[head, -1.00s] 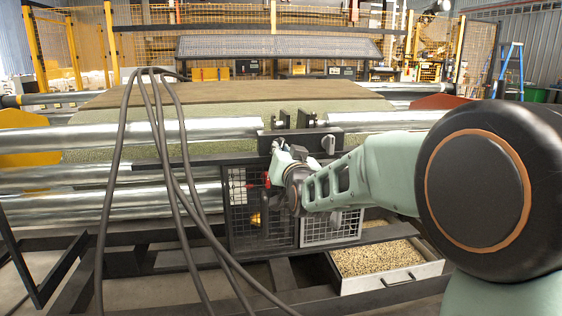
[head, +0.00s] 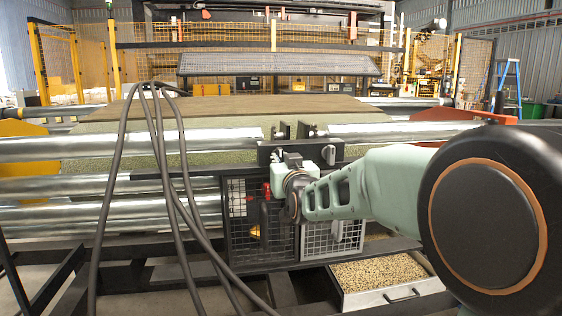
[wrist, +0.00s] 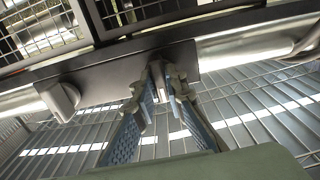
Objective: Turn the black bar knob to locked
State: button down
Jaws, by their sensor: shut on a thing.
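The black bar knob (wrist: 158,76) sits on a dark mounting plate (wrist: 120,66), mostly hidden between my fingertips in the wrist view. My gripper (wrist: 163,88) is shut on it, with its two blue-padded fingers converging at the plate. In the head view my gripper (head: 280,166) is against the front of the same dark plate (head: 312,149), and the knob is hidden behind it. The knob's exact angle and any locked marking cannot be made out.
A light grey knob (head: 328,154) is on the same plate, right of my gripper. Below are mesh doors (head: 333,232) and an open drawer of grain (head: 380,272). Dark cables (head: 160,150) hang at the left. Metal rollers (head: 110,147) flank the plate.

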jog(key=c, duration=2)
grip_release()
jog(key=shift+o, duration=0.2)
jog(key=v, duration=0.7)
jog(key=shift+s, duration=0.3)
jog(key=shift+d, duration=0.1)
